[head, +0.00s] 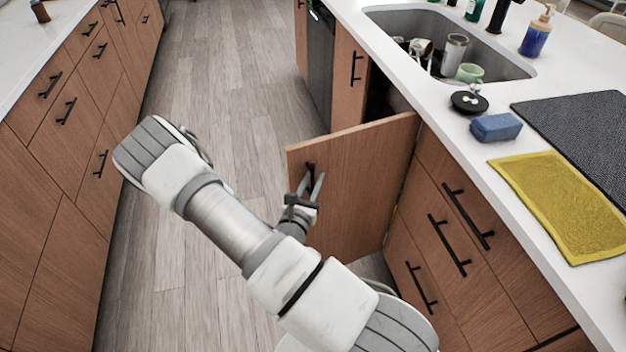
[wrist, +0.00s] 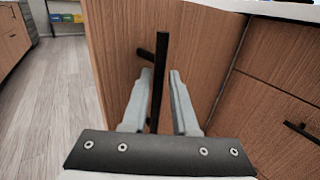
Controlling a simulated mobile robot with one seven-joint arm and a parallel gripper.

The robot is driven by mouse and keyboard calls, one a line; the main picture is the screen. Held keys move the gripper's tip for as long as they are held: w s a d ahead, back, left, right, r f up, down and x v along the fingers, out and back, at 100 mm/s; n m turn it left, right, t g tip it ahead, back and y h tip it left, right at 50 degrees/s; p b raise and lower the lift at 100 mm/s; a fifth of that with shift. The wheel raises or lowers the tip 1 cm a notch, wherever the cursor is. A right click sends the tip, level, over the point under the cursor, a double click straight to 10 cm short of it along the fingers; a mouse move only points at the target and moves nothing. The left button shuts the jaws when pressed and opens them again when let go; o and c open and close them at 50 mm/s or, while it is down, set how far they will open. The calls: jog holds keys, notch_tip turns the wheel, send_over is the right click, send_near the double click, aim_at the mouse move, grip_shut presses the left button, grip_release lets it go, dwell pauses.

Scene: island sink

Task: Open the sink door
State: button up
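The wooden sink door (head: 355,205) stands swung well out from the island, with a dark opening (head: 385,97) behind it. Its black vertical bar handle (head: 310,172) is near the free edge; it also shows in the wrist view (wrist: 161,55). My gripper (head: 313,179) is at the handle, fingers pointing toward the door. In the wrist view, my gripper (wrist: 161,71) has one finger on each side of the bar. The left finger is close to the bar and a gap shows on the right, so the fingers are apart. Whether either finger touches is unclear.
Another cabinet door with a handle (head: 355,68) is beside the opening. Drawers (head: 445,235) line the island to the right. A sink (head: 395,22) with dishes is above. Wooden floor (head: 200,80) is clear between the island and the left cabinets (head: 65,120).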

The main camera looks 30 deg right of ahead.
jog(key=v, duration=1.7)
jog(key=shift+a+p, duration=0.15)
jog(key=shift+p, duration=0.3)
jog(key=shift+s, duration=0.15)
jog(key=s+d+r+m+g+y+p, duration=0.15)
jog(key=s+r+m+g, duration=0.25)
jog(key=r+m+g, duration=0.4)
jog(key=s+d+r+m+g+y+p, duration=0.1)
jog(key=s+d+r+m+g+p, duration=0.2)
jog(key=r+m+g, duration=0.6)
jog(key=a+r+m+t+y+p, duration=0.1)
jog(key=a+r+m+t+y, duration=0.1)
jog(key=r, duration=0.5)
jog(key=a+r+m+t+y+p, duration=0.1)
jog(key=a+r+m+t+y, duration=0.2)
jog(key=r, duration=0.4)
jog(key=s+a+r+m+t+y+p, duration=0.1)
jog(key=a+r+m+t+y+p, duration=0.1)
jog(key=a+r+m+t+y, duration=0.1)
notch_tip(320, 180, up, 4)
jog(key=m+t+y, duration=0.1)
jog(key=t+y, duration=0.1)
jog(key=y, duration=0.1)
jog(key=shift+a+t, duration=0.2)
jog(key=shift+t, duration=0.1)
